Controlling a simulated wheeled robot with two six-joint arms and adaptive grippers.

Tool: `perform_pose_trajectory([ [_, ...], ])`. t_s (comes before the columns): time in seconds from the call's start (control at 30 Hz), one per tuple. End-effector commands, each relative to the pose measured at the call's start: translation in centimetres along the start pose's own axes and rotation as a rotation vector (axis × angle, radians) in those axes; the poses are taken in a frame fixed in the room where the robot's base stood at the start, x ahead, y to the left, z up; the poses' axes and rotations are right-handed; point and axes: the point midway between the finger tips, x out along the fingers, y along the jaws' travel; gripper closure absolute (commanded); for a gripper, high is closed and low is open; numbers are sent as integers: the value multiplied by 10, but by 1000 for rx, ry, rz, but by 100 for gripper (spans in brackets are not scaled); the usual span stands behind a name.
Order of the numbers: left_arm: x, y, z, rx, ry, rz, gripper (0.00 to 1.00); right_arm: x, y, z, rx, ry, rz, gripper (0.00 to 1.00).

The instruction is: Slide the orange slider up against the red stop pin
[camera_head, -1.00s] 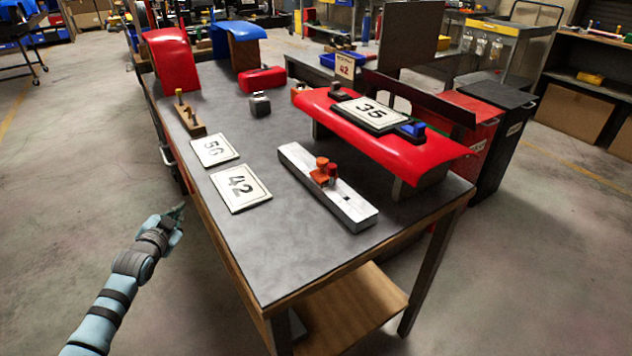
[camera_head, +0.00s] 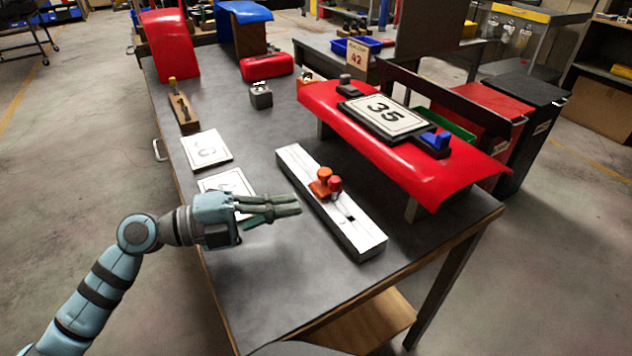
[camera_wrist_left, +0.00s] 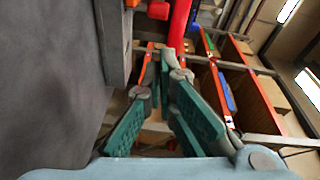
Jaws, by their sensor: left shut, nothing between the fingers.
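The orange slider (camera_head: 321,184) stands on a long white rail (camera_head: 362,236) on the grey table. The red stop pin (camera_head: 335,188) is close to it, toward the rail's near end. The two overlap in the head view, so I cannot tell whether they touch. My left gripper (camera_head: 297,206) reaches in from the left, fingers together and empty, above the table and left of the rail. In the left wrist view its green fingers (camera_wrist_left: 160,110) point ahead. My right gripper is out of view.
A red curved panel (camera_head: 467,176) carrying a 35 plate (camera_head: 385,116) stands behind the rail. Number plates (camera_head: 206,150) lie to the left, one partly behind my gripper. The near table surface (camera_head: 270,290) is clear.

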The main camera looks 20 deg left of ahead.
Motion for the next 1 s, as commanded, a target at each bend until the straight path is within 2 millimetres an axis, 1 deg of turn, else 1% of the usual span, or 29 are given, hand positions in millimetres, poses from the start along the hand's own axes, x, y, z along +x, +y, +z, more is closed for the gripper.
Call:
perform_pose_trajectory([
  [0.03, 11, -6, -1, -4, 0, -9, 100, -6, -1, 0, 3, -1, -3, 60],
  [0.27, 61, -5, 0, -6, -1, -5, 100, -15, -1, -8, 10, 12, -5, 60],
  [0.3, 61, -1, 10, -4, -5, 1, 100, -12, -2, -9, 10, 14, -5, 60],
  [0.33, 61, -1, 16, -3, -5, 1, 100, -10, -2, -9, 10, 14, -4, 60],
  [0.4, 64, -1, 26, -3, -4, 1, 100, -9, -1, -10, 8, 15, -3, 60],
  [0.5, 66, 0, 35, -3, -4, 2, 100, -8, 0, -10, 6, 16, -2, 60],
  [0.63, 67, 0, 40, -3, -3, 1, 100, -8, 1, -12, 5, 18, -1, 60],
  [0.87, 66, -1, 40, -3, -4, 1, 100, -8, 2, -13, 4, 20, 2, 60],
  [0.93, 67, 0, 41, -1, -4, 1, 100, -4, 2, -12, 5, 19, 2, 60],
  [1.0, 67, 3, 44, 1, -4, 0, 100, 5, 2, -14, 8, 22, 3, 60],
])
